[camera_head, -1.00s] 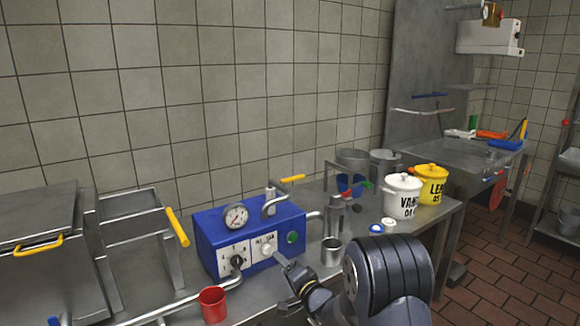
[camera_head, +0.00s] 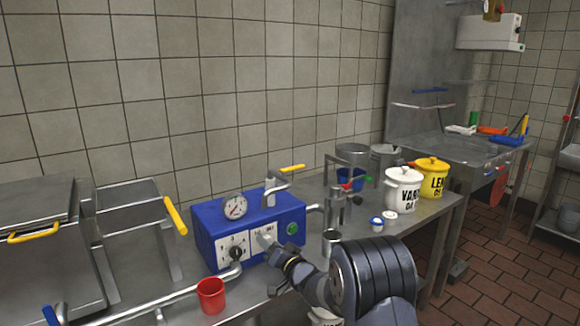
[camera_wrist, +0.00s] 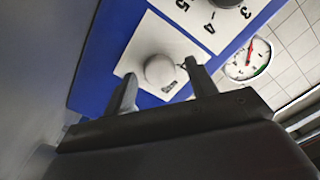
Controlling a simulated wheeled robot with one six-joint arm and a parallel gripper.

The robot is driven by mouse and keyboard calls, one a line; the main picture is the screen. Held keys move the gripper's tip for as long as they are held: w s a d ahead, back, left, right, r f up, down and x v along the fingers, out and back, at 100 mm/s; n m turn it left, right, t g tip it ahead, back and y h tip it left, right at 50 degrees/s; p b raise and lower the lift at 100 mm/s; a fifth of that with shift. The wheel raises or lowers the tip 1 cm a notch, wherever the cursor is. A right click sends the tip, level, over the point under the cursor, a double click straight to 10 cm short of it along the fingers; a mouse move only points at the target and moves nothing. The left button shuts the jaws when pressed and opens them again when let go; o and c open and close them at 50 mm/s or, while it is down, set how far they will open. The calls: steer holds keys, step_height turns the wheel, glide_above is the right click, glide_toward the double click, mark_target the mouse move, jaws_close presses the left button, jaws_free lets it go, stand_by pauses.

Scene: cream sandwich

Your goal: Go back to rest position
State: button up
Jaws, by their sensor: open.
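My gripper (camera_head: 268,242) is in front of the blue machine (camera_head: 208,232), close to the right-hand knob on its white panel. In the wrist view my gripper (camera_wrist: 162,90) is open, with its two fingers on either side of the round grey-white knob (camera_wrist: 160,70). The knob lies between or just beyond the fingertips; whether they touch it I cannot tell. In the head view my arm hides most of that knob.
A red cup (camera_head: 211,296) stands before the machine at left. White (camera_head: 403,190) and yellow (camera_head: 432,178) pots stand at the counter's right end.

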steer(key=n+b, duration=0.2)
steer(key=n, duration=0.1)
steer(key=shift+f+n+b, duration=0.15)
steer(key=shift+n+b, duration=0.2)
steer(key=shift+n, duration=0.05)
steer(key=n+b, duration=0.3)
steer(key=shift+n, duration=0.4)
steer(key=shift+s+n+b, duration=0.2)
steer(key=shift+n+b, duration=0.1)
steer(key=shift+r+v, duration=0.2)
steer(key=shift+v, duration=1.4)
steer(key=shift+d, duration=0.1)
